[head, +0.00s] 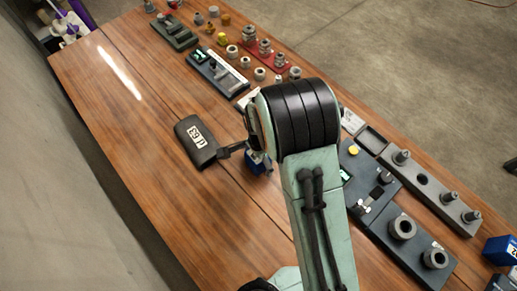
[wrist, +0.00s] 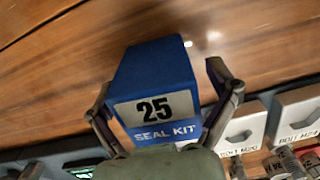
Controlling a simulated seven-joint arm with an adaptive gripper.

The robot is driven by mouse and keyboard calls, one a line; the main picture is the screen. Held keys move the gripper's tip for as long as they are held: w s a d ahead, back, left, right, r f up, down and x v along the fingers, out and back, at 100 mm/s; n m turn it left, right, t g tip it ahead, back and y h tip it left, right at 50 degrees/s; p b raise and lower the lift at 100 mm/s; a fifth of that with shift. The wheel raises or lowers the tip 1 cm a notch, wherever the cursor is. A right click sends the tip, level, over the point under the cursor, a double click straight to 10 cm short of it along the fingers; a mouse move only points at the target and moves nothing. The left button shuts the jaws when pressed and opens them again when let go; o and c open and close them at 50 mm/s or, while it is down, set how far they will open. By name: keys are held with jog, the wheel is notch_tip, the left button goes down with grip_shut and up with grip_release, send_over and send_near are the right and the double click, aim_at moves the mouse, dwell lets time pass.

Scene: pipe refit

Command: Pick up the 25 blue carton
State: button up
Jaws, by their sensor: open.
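The blue carton (wrist: 152,72) shows in the wrist view with a pale label reading 25 and the words SEAL KIT below it. My gripper (wrist: 160,92) is open, with one finger to the left of the carton and one to the right. The carton lies between the fingers in the picture; I cannot tell whether either touches it. Its lower part is hidden behind my gripper body. In the head view the carton (head: 259,163) stands on the wooden table, partly hidden by my wrist, with a dark finger of my gripper (head: 240,152) beside it.
A dark labelled case (head: 197,142) lies just left of the carton in the head view. Fixture plates with metal fittings (head: 403,229) line the right side. Other blue boxes (head: 500,250) sit at the right edge. The table's left side is clear.

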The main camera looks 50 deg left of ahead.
jog(key=c, duration=1.1)
jog(key=shift+c, duration=0.2)
